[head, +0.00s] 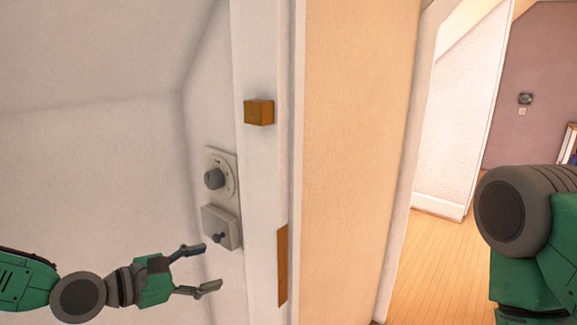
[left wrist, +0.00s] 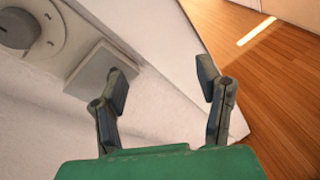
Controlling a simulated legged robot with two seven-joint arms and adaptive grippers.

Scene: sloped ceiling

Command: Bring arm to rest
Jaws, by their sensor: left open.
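My left gripper (head: 204,271) comes in from the lower left in the head view, with its fingers spread and nothing between them. It is just left of and below a wall switch plate (head: 222,227). In the left wrist view the open fingers (left wrist: 166,88) show against the white wall and wood floor. The switch plate (left wrist: 98,65) shows behind the left finger there; I cannot tell whether they touch. My right arm (head: 530,235) shows at the right edge of the head view, but its gripper is out of view.
A round dial (head: 217,178) is on the wall above the switch plate. A wooden block (head: 258,112) is on the white door frame. A tan wall (head: 355,150) stands right of it. Beyond is an open doorway with bare wood floor (head: 425,260).

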